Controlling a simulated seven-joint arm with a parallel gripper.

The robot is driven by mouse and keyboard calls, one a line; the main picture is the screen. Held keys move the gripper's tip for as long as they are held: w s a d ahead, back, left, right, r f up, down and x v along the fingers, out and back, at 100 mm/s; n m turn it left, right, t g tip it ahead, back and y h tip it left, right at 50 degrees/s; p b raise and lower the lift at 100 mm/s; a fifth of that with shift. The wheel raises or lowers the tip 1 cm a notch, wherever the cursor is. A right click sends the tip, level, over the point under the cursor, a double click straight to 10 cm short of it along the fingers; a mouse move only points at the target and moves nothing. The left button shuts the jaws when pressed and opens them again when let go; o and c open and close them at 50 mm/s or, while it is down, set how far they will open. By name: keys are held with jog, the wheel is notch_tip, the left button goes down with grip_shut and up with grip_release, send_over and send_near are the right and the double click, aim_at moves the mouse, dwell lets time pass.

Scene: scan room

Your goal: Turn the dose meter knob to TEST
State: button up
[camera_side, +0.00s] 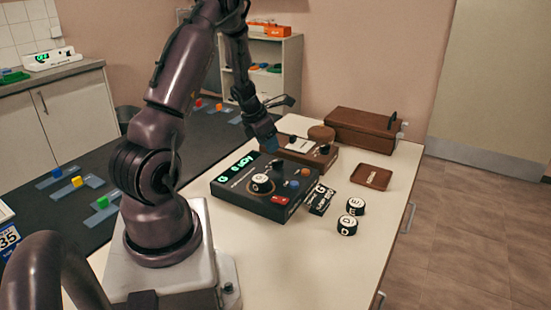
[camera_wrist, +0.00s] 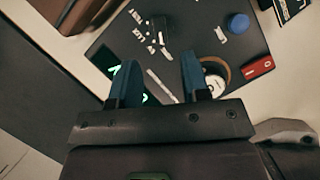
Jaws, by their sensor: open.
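A black box with a lit green display (camera_side: 238,168), likely the dose meter, sits on the cream table. In the wrist view the black panel (camera_wrist: 185,18) lies below my gripper, and a white-topped knob in a tan ring (camera_wrist: 214,84) is partly hidden by the right finger. My gripper (camera_side: 264,133) is above the box's far side, apart from the knob. Its blue fingers (camera_wrist: 158,75) are open with nothing between them.
The box also has a red switch (camera_side: 280,200) and blue knob (camera_side: 294,184). Behind stand a brown device (camera_side: 318,160) and a wooden case (camera_side: 360,130). A brown tray (camera_side: 371,177), a small dark card (camera_side: 320,200) and two lettered black-and-white pieces (camera_side: 347,225) lie right. The front table is clear.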

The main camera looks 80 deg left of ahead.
aim_at(277, 160)
jog(key=x, duration=0.6)
jog(key=shift+w+f, duration=0.25)
jog(key=shift+f, duration=0.1)
grip_shut()
